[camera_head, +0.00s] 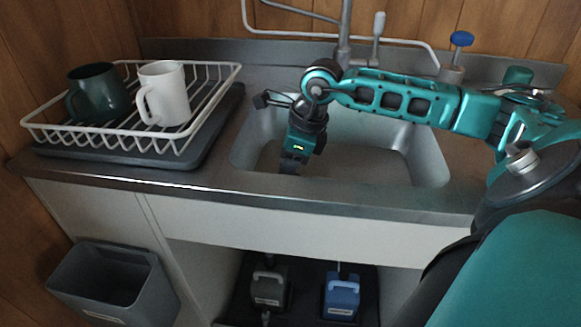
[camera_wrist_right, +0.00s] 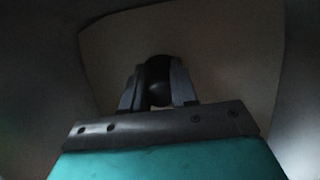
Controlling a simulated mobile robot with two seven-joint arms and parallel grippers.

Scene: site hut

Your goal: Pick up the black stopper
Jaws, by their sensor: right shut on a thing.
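My right gripper (camera_head: 291,167) reaches down into the left part of the metal sink (camera_head: 400,165). In the right wrist view my right gripper (camera_wrist_right: 158,88) is shut on the black stopper (camera_wrist_right: 158,73), a dark rounded piece between its two fingers. The stopper is hidden in the head view. The wrist view is dark, and I cannot tell whether the stopper touches the basin floor. My left gripper is not in view.
A white dish rack (camera_head: 205,85) with a dark green mug (camera_head: 98,92) and a white mug (camera_head: 165,92) stands left of the sink. A tap (camera_head: 344,45) rises behind it. A blue-topped brush (camera_head: 461,40) is at the back right. A grey bin (camera_head: 110,285) hangs below.

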